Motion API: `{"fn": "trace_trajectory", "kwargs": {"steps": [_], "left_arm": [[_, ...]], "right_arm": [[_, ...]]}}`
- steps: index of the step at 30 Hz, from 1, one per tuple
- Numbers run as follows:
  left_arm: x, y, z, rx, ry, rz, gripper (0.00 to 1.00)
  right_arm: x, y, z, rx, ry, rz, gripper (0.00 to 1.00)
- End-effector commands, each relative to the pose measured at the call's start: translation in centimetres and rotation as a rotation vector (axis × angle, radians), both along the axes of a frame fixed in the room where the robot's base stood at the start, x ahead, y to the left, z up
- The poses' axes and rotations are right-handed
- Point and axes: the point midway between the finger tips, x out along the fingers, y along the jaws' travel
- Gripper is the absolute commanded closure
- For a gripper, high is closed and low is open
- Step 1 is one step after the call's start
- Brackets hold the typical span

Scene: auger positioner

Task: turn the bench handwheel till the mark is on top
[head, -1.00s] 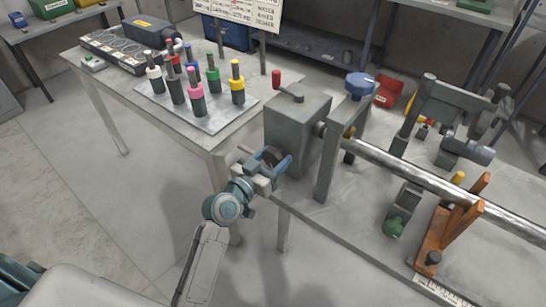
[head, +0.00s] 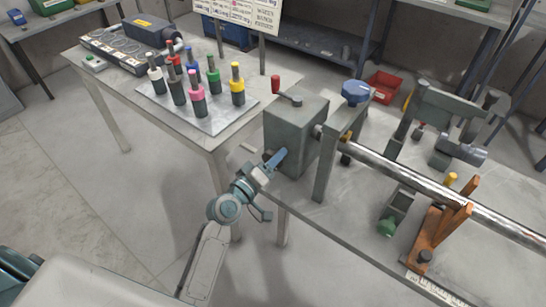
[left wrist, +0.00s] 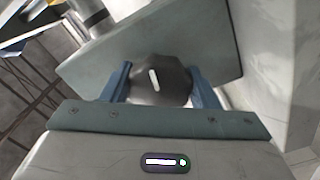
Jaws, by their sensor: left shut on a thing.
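The handwheel (left wrist: 158,82) is a dark, lobed knob on the face of a grey-green box (head: 293,140) at the bench's left end. A short white mark (left wrist: 154,79) shows on it in the left wrist view, near upright and leaning slightly left in that picture. My left gripper (left wrist: 160,85) is shut on the handwheel, with one blue finger on each side of it. In the head view my left gripper (head: 275,160) is at the box's left face and hides the wheel. My right gripper is not in view.
A long metal bar (head: 410,172) runs right to an orange stand (head: 440,228). A table with several coloured-top posts (head: 238,88) stands at the left.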

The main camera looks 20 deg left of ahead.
Motion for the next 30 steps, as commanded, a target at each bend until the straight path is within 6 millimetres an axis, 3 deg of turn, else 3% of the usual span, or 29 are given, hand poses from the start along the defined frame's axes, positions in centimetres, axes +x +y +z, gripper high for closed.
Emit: {"fn": "trace_trajectory", "kwargs": {"steps": [9,28,29,30], "left_arm": [[0.0,0.0,0.0,-0.141,0.054,-0.001,0.69],[-0.1,0.0,-0.1,-0.181,0.069,-0.001,0.69],[-0.1,0.0,-0.1,-0.181,0.069,-0.001,0.40],[-0.1,0.0,-0.1,-0.181,0.069,-0.001,0.32]], "right_arm": [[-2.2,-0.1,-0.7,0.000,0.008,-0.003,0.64],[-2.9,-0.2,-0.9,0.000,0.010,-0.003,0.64],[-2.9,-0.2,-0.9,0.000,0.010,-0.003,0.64],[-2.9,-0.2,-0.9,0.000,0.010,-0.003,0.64]]}}
